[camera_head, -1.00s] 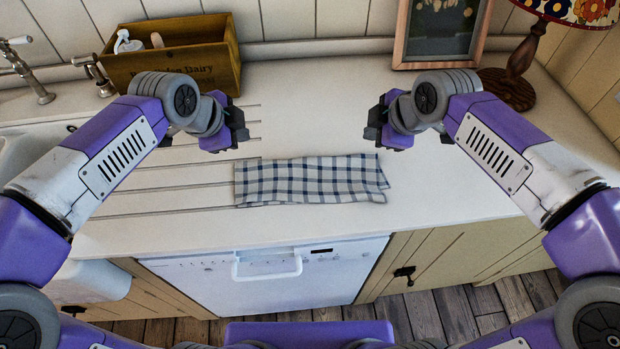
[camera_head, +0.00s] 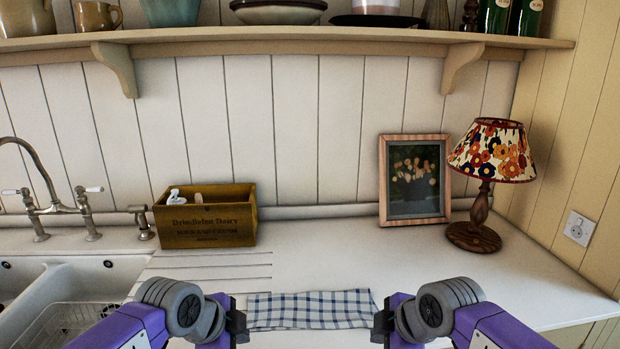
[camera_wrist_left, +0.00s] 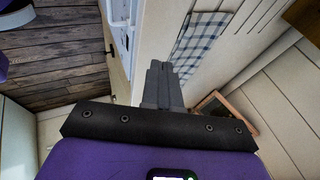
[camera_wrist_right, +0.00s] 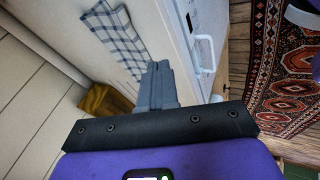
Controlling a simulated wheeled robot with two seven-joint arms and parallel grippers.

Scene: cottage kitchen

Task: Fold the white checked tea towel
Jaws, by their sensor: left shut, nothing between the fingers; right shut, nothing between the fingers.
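The white checked tea towel (camera_head: 310,309) lies on the pale worktop as a flat, wide strip with dark blue lines. It also shows in the left wrist view (camera_wrist_left: 199,42) and in the right wrist view (camera_wrist_right: 117,33). My left gripper (camera_head: 238,325) is at the towel's left end in the head view, shut and empty. My right gripper (camera_head: 382,325) is at its right end, shut and empty. In the wrist views the closed fingers of the left (camera_wrist_left: 158,80) and right (camera_wrist_right: 162,80) grippers are apart from the towel. How many layers it has is unclear.
A wooden crate (camera_head: 206,222) stands behind left, beside the tap and sink (camera_head: 85,272). A picture frame (camera_head: 414,180) and a table lamp (camera_head: 484,180) stand at the back right. A shelf (camera_head: 300,38) runs above. The worktop behind the towel is clear.

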